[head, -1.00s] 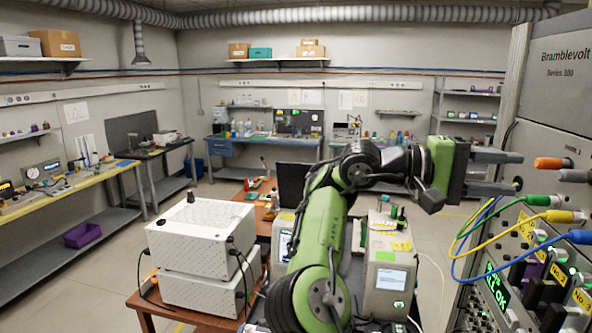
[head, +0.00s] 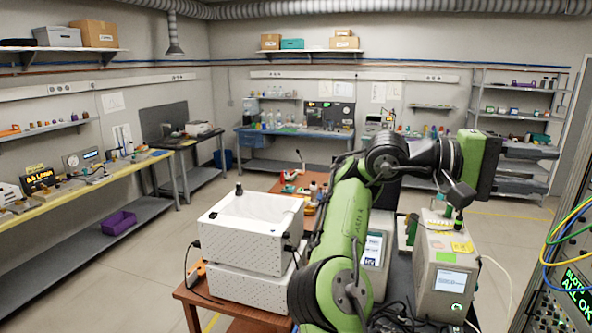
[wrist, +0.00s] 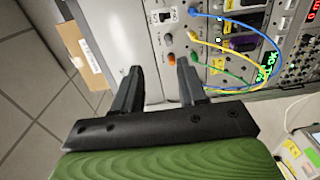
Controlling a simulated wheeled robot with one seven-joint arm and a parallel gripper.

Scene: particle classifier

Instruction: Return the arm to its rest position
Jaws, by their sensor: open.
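My green arm (head: 345,235) rises from the bottom middle of the head view, bends at a black elbow and reaches right to a green hand (head: 485,165). Its fingers cannot be made out in that view. In the wrist view my gripper (wrist: 158,68) has two dark fingers standing well apart. I see nothing held between them. Beyond the fingertips is a grey equipment panel with an orange knob (wrist: 171,59) and blue, yellow and green cables (wrist: 240,38). I cannot tell the distance from the fingers to the panel.
The equipment rack (head: 568,230) stands at the right edge, with cables looping from it. White stacked boxes (head: 248,232) and grey instruments (head: 443,280) stand close around the arm. A yellow-topped bench (head: 80,195) is at left. Open floor (head: 140,270) lies between.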

